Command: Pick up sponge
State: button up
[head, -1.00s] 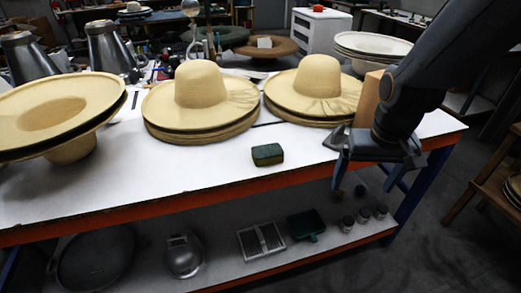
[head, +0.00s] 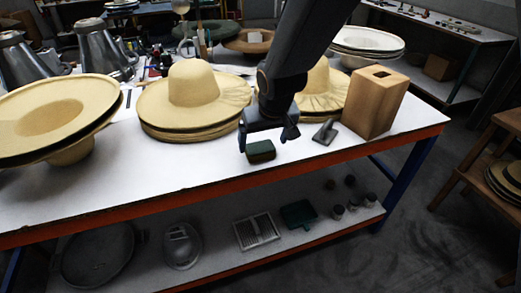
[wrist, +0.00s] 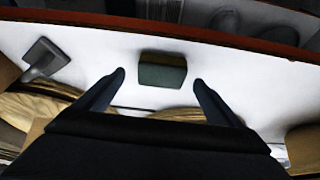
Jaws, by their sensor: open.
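The sponge (head: 261,151) is a small dark green block with a yellowish side. It lies on the white tabletop near the front edge, in front of the hats. My gripper (head: 269,142) is open, pointing down, right at the sponge in the head view. In the wrist view the sponge (wrist: 162,71) lies between the lines of the two spread fingers (wrist: 160,78), slightly beyond their tips. No finger appears to touch it. The exact height of the fingertips above the table cannot be told.
Stacked straw hats (head: 193,92) stand behind the sponge, more (head: 322,88) behind my arm. A wooden box (head: 375,101) and a small grey tool (head: 326,131) stand to the right. A wide hat (head: 50,115) is at left. The white tabletop (head: 150,178) is clear in front.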

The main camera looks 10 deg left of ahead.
aim_at(261, 148)
jog(key=shift+p+x, duration=0.4)
jog(key=shift+x, duration=1.6)
jog(key=shift+s+a, duration=0.1)
jog(key=shift+a, duration=0.05)
jog(key=shift+c, duration=0.4)
jog(key=c, duration=1)
